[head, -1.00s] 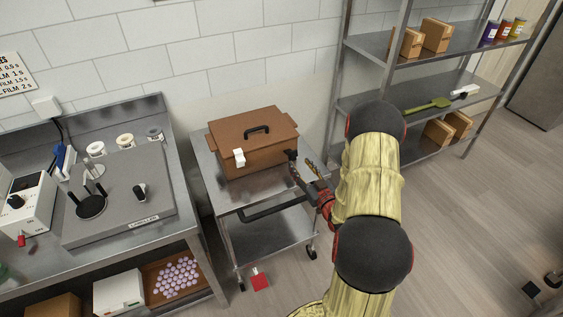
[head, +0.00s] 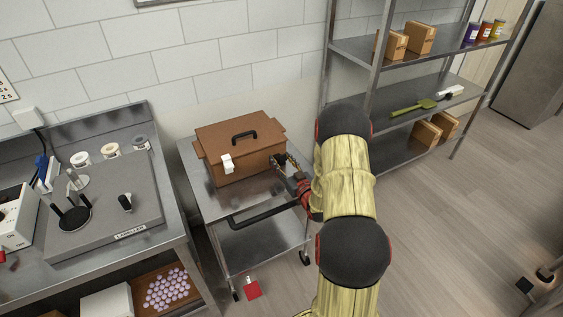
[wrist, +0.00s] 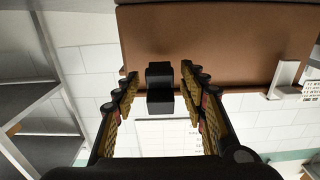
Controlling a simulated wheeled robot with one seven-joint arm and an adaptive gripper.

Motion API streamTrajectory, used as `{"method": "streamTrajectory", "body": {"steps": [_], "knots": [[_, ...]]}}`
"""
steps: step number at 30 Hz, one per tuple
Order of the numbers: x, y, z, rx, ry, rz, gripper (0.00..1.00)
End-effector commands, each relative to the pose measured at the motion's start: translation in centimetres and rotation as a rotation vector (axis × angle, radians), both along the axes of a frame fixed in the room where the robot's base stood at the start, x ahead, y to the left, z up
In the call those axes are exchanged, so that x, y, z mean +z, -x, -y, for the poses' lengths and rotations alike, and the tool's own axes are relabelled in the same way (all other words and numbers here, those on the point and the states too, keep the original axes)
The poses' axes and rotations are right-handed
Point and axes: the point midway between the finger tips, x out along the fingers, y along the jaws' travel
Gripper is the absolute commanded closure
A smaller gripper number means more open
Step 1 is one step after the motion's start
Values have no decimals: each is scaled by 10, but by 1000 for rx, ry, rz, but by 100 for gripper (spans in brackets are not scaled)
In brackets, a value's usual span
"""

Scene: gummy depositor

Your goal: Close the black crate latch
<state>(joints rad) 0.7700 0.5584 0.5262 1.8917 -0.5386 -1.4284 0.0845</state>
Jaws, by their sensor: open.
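A brown crate (head: 230,165) with a black top handle (head: 244,136) sits on a metal cart. A white latch (head: 227,163) is on its front face, towards the left. The black latch (wrist: 160,85) is at the crate's right part, and the wrist view shows it between my fingers. My gripper (head: 285,162) is open at the crate's right front corner. In the wrist view my gripper (wrist: 159,88) has a finger on each side of the black latch, with gaps visible. The black latch is mostly hidden by my gripper in the head view.
The cart (head: 265,187) has a front push bar below my gripper. A workbench (head: 150,240) with a grey labeller stands on the left. A metal shelf (head: 400,148) with boxes and jars stands on the right. Open floor lies to the right.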

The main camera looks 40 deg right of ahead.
Motion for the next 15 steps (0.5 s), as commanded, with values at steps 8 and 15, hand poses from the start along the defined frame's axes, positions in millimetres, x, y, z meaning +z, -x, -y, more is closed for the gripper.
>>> {"method": "streamTrajectory", "body": {"steps": [8,15], "knots": [[0,0,0,0,0,0,70],[0,0,0,0,0,0,83]]}}
